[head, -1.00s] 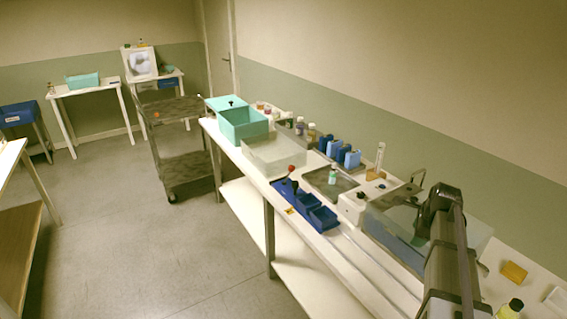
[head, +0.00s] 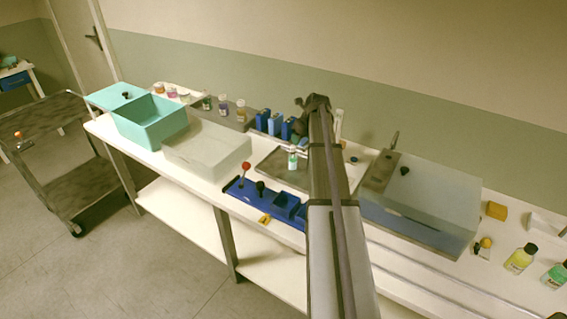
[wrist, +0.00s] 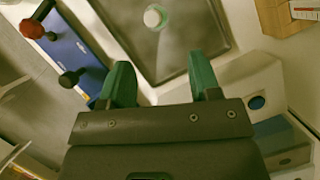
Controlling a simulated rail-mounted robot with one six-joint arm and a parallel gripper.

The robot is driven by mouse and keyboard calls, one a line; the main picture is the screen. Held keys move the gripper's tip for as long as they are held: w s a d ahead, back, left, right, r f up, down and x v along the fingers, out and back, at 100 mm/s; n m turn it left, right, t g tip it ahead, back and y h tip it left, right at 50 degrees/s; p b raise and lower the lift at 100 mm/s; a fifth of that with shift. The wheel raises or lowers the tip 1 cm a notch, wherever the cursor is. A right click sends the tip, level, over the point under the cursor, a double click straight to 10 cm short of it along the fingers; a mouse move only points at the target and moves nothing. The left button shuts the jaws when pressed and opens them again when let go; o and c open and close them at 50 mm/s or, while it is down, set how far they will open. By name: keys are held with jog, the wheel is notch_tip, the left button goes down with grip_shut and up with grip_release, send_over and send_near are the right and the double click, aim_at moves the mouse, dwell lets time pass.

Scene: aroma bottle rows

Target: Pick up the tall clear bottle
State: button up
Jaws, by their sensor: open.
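A small clear bottle with a pale cap and green label (head: 293,161) stands upright on a grey tray (head: 268,167). The wrist view shows it from above, its white cap (wrist: 153,17) near the top edge. My gripper (wrist: 160,82) is open and empty, its two green fingers apart. The bottle lies beyond the fingertips, between their lines, and is not touched. In the head view my arm reaches over the bench beside the tray and hides part of it. Several other capped bottles (head: 222,104) stand at the back left; I cannot tell which is tallest.
A blue holder (wrist: 85,55) with red-topped and black-topped tools lies left of the tray. A white device with a blue button (wrist: 256,102) and a wooden block (wrist: 283,17) are at its right.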

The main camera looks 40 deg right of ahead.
aim_at(294, 152)
jog(key=b+x, duration=0.2)
jog(key=x, duration=0.1)
jog(key=b+x, duration=0.3)
jog(key=x, duration=0.1)
jog(key=b+x, duration=0.3)
jog(key=shift+w+a+f, duration=0.25)
jog(key=shift+f, duration=0.05)
jog(key=shift+r, duration=0.2)
grip_shut()
